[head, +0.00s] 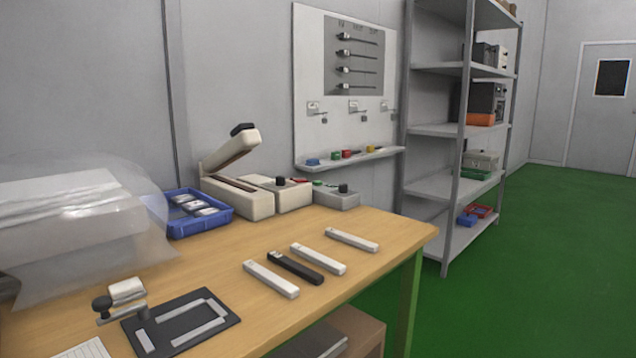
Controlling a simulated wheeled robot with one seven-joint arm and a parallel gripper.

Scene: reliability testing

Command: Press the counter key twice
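My gripper does not show in the head view. No part is clearly marked as the counter key. A beige sealer-like device (232,182) with a raised, black-tipped arm stands at the back of the wooden table. Beside it is a beige box (292,196) with a dark knob on top. To its right is a small grey box (336,199) with a black knob or button and a small green part. Which of these is the counter, I cannot tell. A small metal and white fixture (127,291) with dark round knobs stands at the front left.
The wooden table (390,232) also bears a blue tray (222,226) of packets, several slim bars (318,260), a dark plate with a pale frame (181,322), and clear film over a white block at left. Grey shelving (462,130) stands right. Green floor is open there.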

